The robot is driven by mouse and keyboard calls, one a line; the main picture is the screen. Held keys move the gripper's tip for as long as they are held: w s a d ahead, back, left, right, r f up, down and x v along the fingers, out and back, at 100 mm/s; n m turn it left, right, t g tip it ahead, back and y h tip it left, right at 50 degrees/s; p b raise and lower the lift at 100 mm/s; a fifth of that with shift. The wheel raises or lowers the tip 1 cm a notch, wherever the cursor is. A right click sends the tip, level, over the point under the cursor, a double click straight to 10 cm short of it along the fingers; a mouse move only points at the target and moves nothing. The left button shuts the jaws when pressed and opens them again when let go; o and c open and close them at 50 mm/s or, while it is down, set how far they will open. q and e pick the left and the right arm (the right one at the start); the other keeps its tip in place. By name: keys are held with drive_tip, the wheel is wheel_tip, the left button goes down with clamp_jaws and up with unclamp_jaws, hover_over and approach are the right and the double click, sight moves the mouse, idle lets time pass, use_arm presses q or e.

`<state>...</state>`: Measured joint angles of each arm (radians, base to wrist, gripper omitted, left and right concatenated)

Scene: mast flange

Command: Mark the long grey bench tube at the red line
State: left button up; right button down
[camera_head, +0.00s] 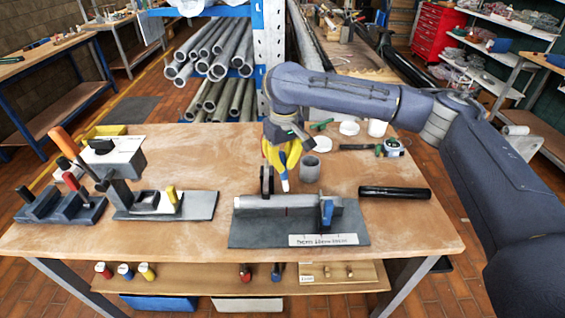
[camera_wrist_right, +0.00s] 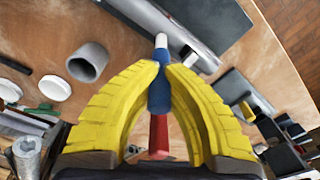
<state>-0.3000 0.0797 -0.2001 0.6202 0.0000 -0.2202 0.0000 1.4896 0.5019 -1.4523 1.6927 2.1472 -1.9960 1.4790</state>
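The long grey tube (camera_head: 258,201) lies in a fixture on a dark grey plate (camera_head: 255,235), with a blue clamp (camera_head: 327,212) at its right part. A small red line (camera_head: 286,211) shows on the fixture's front, near the middle. My right gripper (camera_head: 283,165) has yellow fingers and is shut on a marker. The marker (camera_wrist_right: 159,85) has a blue and red body and a pale tip, which points toward the tube in the wrist view. In the head view its tip (camera_head: 285,186) is just behind and above the tube; I cannot tell whether they touch. My left gripper is out of view.
A short grey ring (camera_head: 310,169) stands behind the fixture. A black cylinder (camera_head: 395,192) lies to the right. A grey-plated fixture (camera_head: 165,204) and dark tool holders (camera_head: 60,207) fill the left. The front bench edge is mostly clear.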

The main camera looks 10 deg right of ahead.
sight(282, 153)
drive_tip(key=shift+f, duration=0.75)
idle(1.6)
drive_tip(key=shift+r, duration=0.1)
drive_tip(key=shift+r, duration=3.4)
